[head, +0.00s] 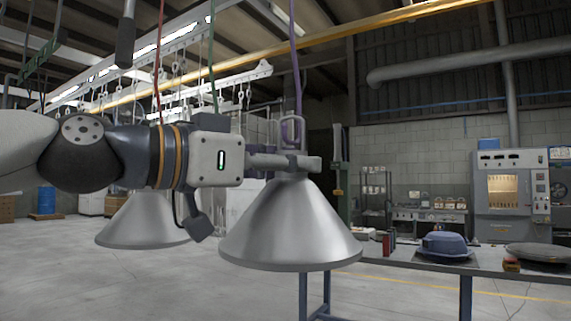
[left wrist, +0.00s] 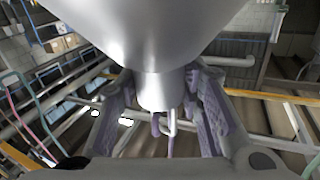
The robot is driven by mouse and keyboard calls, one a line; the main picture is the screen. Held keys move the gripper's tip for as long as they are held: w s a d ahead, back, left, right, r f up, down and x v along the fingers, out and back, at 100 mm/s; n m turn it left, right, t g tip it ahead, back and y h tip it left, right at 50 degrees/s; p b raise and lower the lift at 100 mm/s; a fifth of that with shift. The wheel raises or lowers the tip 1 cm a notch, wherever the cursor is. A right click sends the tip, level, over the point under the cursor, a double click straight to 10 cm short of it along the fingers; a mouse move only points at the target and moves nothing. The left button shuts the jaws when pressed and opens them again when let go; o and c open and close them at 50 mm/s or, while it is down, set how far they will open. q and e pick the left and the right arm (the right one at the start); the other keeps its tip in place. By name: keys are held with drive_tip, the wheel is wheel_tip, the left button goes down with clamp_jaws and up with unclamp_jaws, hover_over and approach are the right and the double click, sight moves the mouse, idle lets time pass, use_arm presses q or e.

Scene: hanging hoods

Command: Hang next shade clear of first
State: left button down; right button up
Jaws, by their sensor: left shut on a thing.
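A silver cone shade (head: 290,232) is upright, wide rim down, in the middle of the head view. My left gripper (head: 285,161) is shut on the narrow neck at its top. In the left wrist view, the shade (left wrist: 155,30) fills the top and its neck (left wrist: 153,88) sits between the fingers (left wrist: 155,105). A purple cord (head: 295,70) comes down to a hook (head: 299,128) just above the gripper; whether the shade's weight is on it I cannot tell. Another silver shade (head: 146,221) is behind and left, apart in the picture, its top hidden by my arm.
A red cord (head: 159,60) and a green cord (head: 211,65) hang down behind my left arm. A dark hanging handle (head: 126,38) is at upper left. A table (head: 400,259) with a blue lidded object (head: 444,243) stands at right. Floor at lower left is clear.

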use_arm(q)
drive_tip(key=shift+f, duration=1.3)
idle(0.4)
drive_tip(key=c, duration=1)
unclamp_jaws()
drive_tip(key=shift+c, duration=0.2)
drive_tip(key=v, duration=1.2)
